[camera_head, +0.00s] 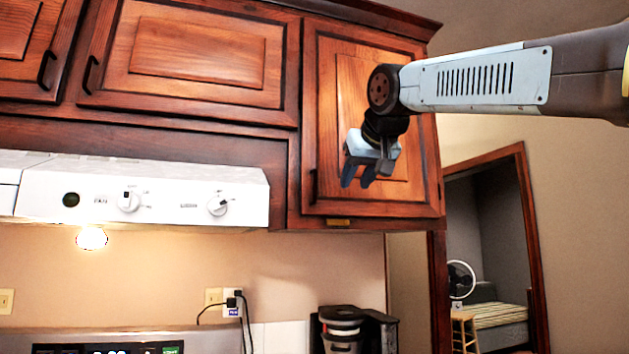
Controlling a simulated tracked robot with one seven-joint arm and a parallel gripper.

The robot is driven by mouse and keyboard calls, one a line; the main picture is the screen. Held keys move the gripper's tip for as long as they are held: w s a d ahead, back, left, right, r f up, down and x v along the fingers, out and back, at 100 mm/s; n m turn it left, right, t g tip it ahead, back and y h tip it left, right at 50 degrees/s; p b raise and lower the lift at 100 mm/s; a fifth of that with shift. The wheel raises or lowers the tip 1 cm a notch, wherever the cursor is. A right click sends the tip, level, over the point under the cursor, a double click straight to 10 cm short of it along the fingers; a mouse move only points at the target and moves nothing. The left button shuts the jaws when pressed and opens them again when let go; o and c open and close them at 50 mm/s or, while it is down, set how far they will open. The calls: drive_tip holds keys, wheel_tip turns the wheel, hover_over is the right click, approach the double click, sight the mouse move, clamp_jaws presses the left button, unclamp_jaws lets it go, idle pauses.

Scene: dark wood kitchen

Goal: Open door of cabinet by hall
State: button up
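The cabinet by the hall has a tall reddish-brown wooden door (346,75), at the right end of the upper cabinets beside the doorway. The door looks shut in its frame. A thin dark handle (313,187) shows faintly at its lower left edge. My arm comes in from the right and covers part of the door. My gripper (357,180) is in front of the door's lower half, to the right of the handle, with its fingers pointing down. A gap shows between the fingers, and nothing is visible between them. The distance from gripper to door cannot be told.
A white range hood (150,195) is at lower left under two more cabinet doors (200,55). A coffee maker (345,330) stands below the cabinet. A doorway (490,240) at right shows a fan (461,280) and a stool (464,331).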

drive_tip(key=t, duration=0.1)
approach(316, 181)
drive_tip(key=shift+y, duration=0.4)
drive_tip(key=x, duration=0.9)
drive_tip(key=shift+d+f, duration=0.1)
drive_tip(key=shift+d, duration=0.15)
clamp_jaws()
drive_tip(key=shift+s, duration=0.1)
idle(0.6)
